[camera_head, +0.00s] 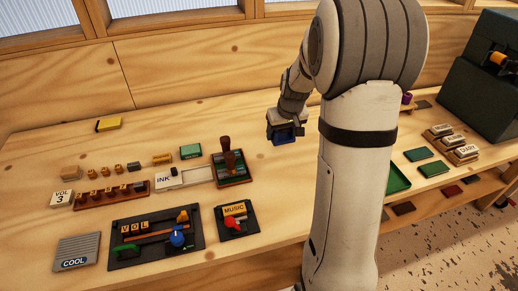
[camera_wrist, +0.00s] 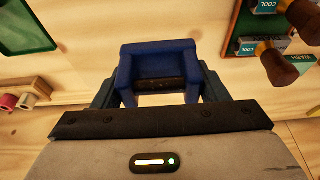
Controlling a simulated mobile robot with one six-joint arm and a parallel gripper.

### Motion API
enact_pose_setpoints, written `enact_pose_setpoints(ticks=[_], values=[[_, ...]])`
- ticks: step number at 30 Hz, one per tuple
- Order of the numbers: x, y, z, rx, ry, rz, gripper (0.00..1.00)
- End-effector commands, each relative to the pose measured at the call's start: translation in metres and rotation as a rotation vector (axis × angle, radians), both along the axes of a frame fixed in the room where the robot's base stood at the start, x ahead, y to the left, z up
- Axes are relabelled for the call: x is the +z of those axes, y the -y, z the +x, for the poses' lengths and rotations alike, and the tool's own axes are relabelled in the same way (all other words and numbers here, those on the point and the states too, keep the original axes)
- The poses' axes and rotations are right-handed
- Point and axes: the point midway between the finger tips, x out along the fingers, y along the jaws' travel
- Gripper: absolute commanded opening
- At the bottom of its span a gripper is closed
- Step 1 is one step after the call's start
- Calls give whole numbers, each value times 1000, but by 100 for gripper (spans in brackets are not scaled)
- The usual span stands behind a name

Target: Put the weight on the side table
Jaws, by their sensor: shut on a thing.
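My gripper (camera_head: 284,138) is shut on a blue U-shaped thing (camera_wrist: 158,62) with a dark middle bar. It looks like the weight, though no label shows. In the wrist view it sits between my two fingers. In the head view the same blue thing (camera_head: 285,136) hangs below my gripper, over the back middle of the wooden bench (camera_head: 255,190); the height of the gap under it is hard to judge. I cannot pick out a separate side table in either view.
A green rack with wood-handled stamps (camera_head: 231,165) stands left of my arm. Dark panels with knobs (camera_head: 156,238) lie at the front left. A green tray (camera_head: 397,179) and dark boxes (camera_head: 490,65) are at the right. Bare bench lies around my gripper.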

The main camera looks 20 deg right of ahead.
Motion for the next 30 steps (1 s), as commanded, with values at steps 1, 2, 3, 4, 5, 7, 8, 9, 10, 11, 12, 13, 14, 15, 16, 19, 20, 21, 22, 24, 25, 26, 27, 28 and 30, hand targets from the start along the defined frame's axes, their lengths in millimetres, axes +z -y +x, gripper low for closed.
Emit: enact_pose_setpoints(ticks=[1, 2, 3, 4, 5, 7, 8, 9, 10, 11, 12, 13, 14, 15, 16, 19, 20, 21, 22, 24, 25, 26, 27, 28, 30], values=[[-9, 2, -1, -5, -5, 1, 26], [-15, 2, -2, -6, -6, 2, 26], [-23, 3, -2, -7, -5, 1, 26], [-28, 4, -1, -8, -4, 0, 26], [-33, 4, -2, -8, -5, 0, 26], [-43, 5, -2, -11, -4, 0, 26], [-46, 6, -2, -12, -3, 1, 26], [-49, 6, -1, -14, -1, 0, 26], [-50, 6, -1, -14, 0, 0, 26], [-52, 7, -1, -14, 0, 0, 26], [-55, 7, -1, -13, -1, 0, 26], [-57, 7, -2, -13, -1, 0, 26], [-61, 7, -2, -13, -2, 0, 26], [-66, 7, -2, -14, -3, 0, 26], [-70, 7, -2, -15, -3, 0, 26], [-84, 7, -2, -14, -3, 0, 26], [-87, 7, -2, -15, -2, 0, 26], [-89, 7, -2, -16, -2, 1, 26], [-90, 7, -2, -16, -1, 0, 26], [-90, 7, -1, -15, 0, -1, 26], [-90, 7, -2, -15, 0, -1, 26], [-89, 7, -2, -15, 0, -1, 26], [-89, 8, -2, -15, 0, -1, 26], [-90, 8, -2, -15, 0, -1, 26], [-92, 8, -2, -15, 0, -1, 26]])
